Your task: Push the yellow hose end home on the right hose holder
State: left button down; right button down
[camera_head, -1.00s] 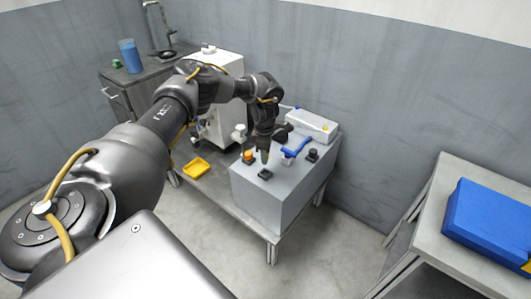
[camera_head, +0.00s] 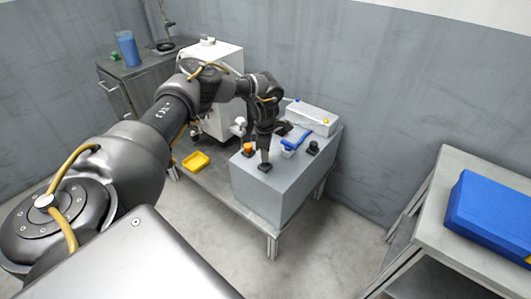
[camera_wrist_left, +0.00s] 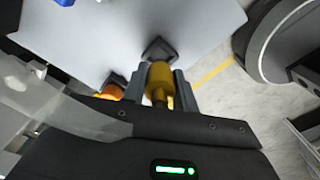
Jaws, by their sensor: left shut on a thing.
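My left gripper (camera_head: 264,156) is directly over a black square holder (camera_head: 265,167) on top of the grey box (camera_head: 262,195). In the left wrist view the gripper (camera_wrist_left: 160,92) is shut on the yellow hose end (camera_wrist_left: 159,76), with a finger on each side of it. The same black holder (camera_wrist_left: 158,48) shows just beyond the hose end's tip. I cannot tell whether the two touch. A second holder with an orange piece (camera_head: 248,148) is just left of my gripper; the orange piece also shows in the left wrist view (camera_wrist_left: 112,91). My right gripper is out of view.
On the grey box, a blue piece (camera_head: 297,138) and a black knob-like piece (camera_head: 313,148) stand to the right. A white box (camera_head: 313,117) is behind. A yellow tray (camera_head: 196,160) lies left. A blue case (camera_head: 492,218) is on the right table.

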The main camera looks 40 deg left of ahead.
pick_arm(q)
jog(key=shift+f, duration=0.15)
jog(key=shift+f+b, duration=1.15)
jog(key=shift+f, duration=0.55)
jog(key=c, duration=1)
grip_release()
notch_tip(320, 180, up, 11)
jog(key=shift+f, duration=0.1)
jog(key=shift+d, duration=0.1)
